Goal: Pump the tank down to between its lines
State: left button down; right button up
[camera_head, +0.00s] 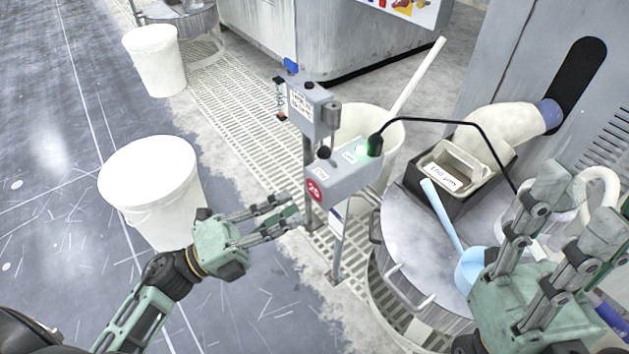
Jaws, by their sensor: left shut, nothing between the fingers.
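A grey control box (345,180) stands on a post, with a lit green lamp (362,149), a black knob (324,153) and a round red label (315,190). A second grey box (312,108) with a label stands behind it. A slim clear gauge (281,98) is beside that box; its marks are too small to read. A round metal tank (398,262) is right of the post; its liquid level cannot be seen. My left gripper (296,212) is shut and empty, just left of the control box. My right gripper (580,204) is open at the lower right, fingers up.
White buckets stand on the floor at left (150,170) and upper left (155,60). Another pale bucket (392,128) holds a white rod behind the control box. A blue scoop (440,205) and a dark tray (475,185) are on the tank top. A black cable (440,121) arches over.

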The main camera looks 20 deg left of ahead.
aim_at(328, 158)
pick_arm(q)
jog(key=shift+w+d+r+b, duration=0.2)
jog(key=shift+w+d+r, duration=0.3)
jog(key=shift+w, duration=0.65)
jog(key=shift+w+d+r+b, duration=0.25)
jog(key=shift+w+d, duration=0.5)
jog(key=shift+w, duration=0.35)
jog(key=shift+w+d+r+b, duration=0.2)
jog(key=shift+w+d+r, duration=0.3)
jog(key=shift+w, duration=0.65)
jog(key=shift+d, duration=0.1)
